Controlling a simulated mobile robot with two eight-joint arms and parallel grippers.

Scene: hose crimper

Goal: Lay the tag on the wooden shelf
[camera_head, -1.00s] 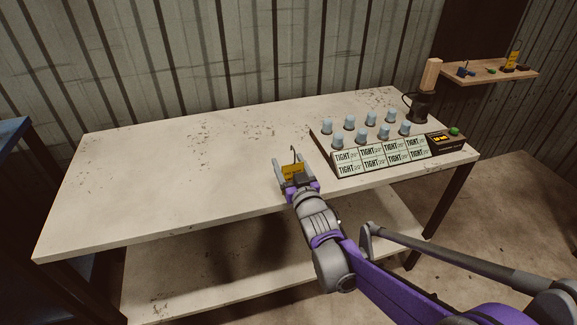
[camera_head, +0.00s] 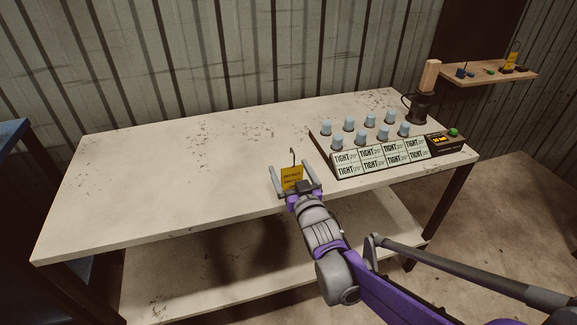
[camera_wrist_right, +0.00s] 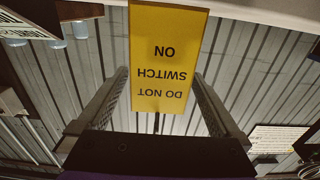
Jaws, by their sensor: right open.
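The yellow tag (camera_head: 291,178) reads "DO NOT SWITCH ON" and has a thin dark hook at its top. It is at the front edge of the white table. My right gripper (camera_head: 293,180) is open, one finger on either side of the tag. In the right wrist view the tag (camera_wrist_right: 168,60) appears upside down, with a gap to each finger; what supports it is unclear. The wooden shelf (camera_head: 455,81) is on the wall at the far right, beyond the table. My left gripper is not in view.
A panel with several pale blue knobs and "TIGHT" labels (camera_head: 370,160) stands right of the gripper, with a control box and green button (camera_head: 453,133). A dark mug-like object (camera_head: 420,108) is behind. The shelf bears a yellow item (camera_head: 512,58) and small parts. The table's left is clear.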

